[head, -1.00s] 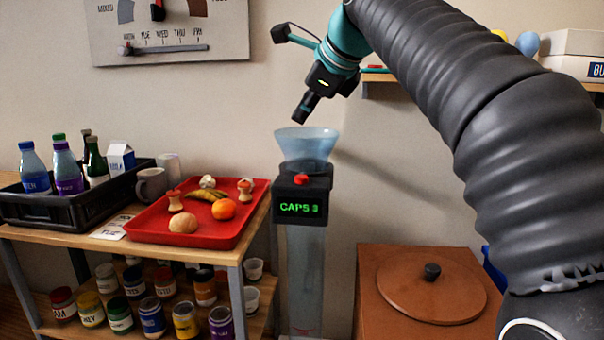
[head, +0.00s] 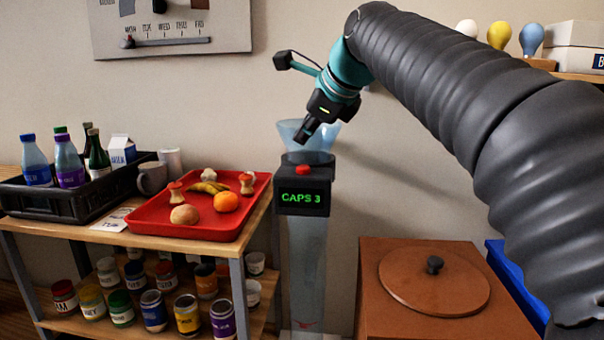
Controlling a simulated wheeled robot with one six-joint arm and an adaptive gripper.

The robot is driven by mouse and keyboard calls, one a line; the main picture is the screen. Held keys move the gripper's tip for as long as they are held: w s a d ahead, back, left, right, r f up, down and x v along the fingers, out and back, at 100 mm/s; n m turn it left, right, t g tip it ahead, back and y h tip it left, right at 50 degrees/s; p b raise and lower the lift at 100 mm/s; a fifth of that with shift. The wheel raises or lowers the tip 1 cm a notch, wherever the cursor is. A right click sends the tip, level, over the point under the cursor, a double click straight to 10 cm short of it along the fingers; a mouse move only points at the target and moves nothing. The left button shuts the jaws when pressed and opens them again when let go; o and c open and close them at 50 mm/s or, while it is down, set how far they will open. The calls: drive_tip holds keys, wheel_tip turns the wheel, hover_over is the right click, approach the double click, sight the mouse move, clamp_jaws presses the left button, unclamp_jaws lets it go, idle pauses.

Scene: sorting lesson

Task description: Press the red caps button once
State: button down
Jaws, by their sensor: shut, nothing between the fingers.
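The red caps button (head: 303,170) sits on top of a black box with a green display (head: 303,197) reading "CAPS 3". The box is fixed on the front of a tall clear tube (head: 307,265) with a flared funnel top (head: 318,142). My gripper (head: 302,137) is shut and empty, pointing down and slightly left. In the picture its tip is a little above the button, apart from it, and it covers part of the funnel.
Several jars fill the shelf below. A brown box with a round lid (head: 435,283) stands at right, beside a blue bin (head: 510,275).

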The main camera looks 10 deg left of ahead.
sight(305, 167)
drive_tip(key=shift+f+b, duration=0.65)
drive_tip(key=shift+f, duration=0.8)
drive_tip(key=shift+f, duration=0.15)
idle(0.3)
drive_tip(key=shift+f, duration=0.3)
drive_tip(key=shift+f+b, duration=0.35)
drive_tip(key=shift+f, duration=0.1)
idle(0.8)
drive_tip(key=shift+r, duration=0.15)
drive_tip(key=shift+r+p, duration=0.75)
drive_tip(key=shift+p, duration=0.3)
wheel_tip(305, 167, up, 2)
drive_tip(key=shift+r+p, duration=0.25)
drive_tip(key=shift+p, duration=0.85)
drive_tip(key=shift+r, duration=1.25)
